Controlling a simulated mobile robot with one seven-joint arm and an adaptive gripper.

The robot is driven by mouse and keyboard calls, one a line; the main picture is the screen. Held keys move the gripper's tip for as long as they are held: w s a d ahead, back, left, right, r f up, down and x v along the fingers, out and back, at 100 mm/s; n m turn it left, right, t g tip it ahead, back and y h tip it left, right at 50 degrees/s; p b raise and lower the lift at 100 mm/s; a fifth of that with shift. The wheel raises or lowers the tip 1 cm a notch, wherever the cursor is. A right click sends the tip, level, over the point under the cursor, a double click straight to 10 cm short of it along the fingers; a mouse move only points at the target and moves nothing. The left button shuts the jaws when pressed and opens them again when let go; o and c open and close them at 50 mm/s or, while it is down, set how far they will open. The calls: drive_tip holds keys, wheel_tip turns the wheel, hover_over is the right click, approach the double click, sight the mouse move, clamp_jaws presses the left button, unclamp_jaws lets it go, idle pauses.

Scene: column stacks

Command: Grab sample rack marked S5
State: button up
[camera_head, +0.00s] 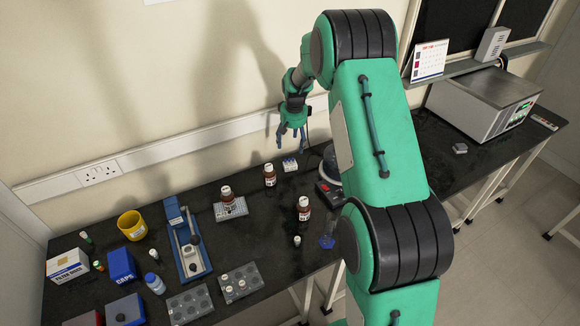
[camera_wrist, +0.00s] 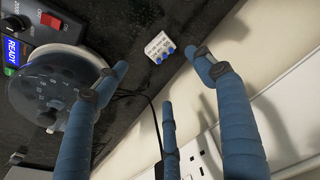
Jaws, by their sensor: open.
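A small white rack with blue-capped pieces (camera_head: 290,164) stands on the dark bench near the wall. It also shows in the wrist view (camera_wrist: 159,47), beyond my fingertips and between them. Its marking is too small to read, so I cannot tell whether it is S5. My gripper (camera_head: 291,138) hangs above and near this rack, fingers pointing down. In the wrist view its blue fingers (camera_wrist: 160,72) are spread and empty, apart from the rack. Two grey racks with round wells (camera_head: 189,305) (camera_head: 240,282) sit at the bench front; no S5 mark is readable on them.
Brown bottles (camera_head: 270,175) (camera_head: 304,208) stand near the small rack. A black cable and wall sockets (camera_wrist: 200,160) are close. A yellow cup (camera_head: 132,225) stands left.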

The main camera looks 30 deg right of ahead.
drive_tip(key=b, duration=0.1)
hover_over(290, 163)
drive_tip(key=s, duration=0.1)
wheel_tip(290, 163, down, 8)
drive_tip(key=shift+f, duration=0.1)
drive_tip(key=shift+w+f+b, duration=0.15)
drive_tip(key=shift+f+b, duration=0.4)
drive_tip(key=shift+f, duration=0.75)
drive_tip(key=shift+w+f+b, duration=0.15)
drive_tip(key=shift+f+b, duration=0.35)
drive_tip(key=shift+f, duration=0.75)
drive_tip(key=c, duration=1.4)
